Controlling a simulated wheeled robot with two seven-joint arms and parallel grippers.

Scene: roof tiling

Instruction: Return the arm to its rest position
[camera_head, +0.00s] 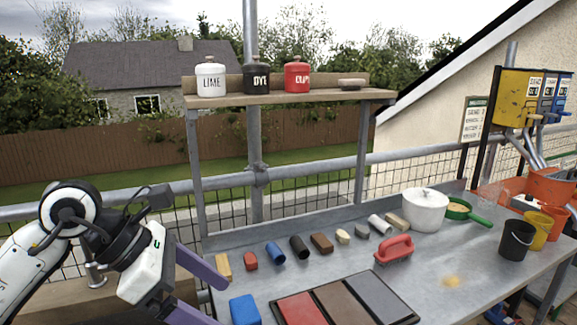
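My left arm comes in from the left, with its white gripper body beside the left end of the grey workbench (450,265). My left gripper (218,304) has two purple fingers spread apart, with nothing visible between them. The lower finger is partly cut off by the bottom edge. A blue block (243,309) lies on the bench just right of the fingertips; I cannot tell the exact gap. My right arm and gripper are not in view.
Several small coloured pieces line the bench, with a yellow one (223,267) near the upper finger. A three-coloured tray (345,304), red-handled tool (394,250), white pot (424,209) and black bucket (516,240) stand farther right. A shelf (290,98) holds three jars.

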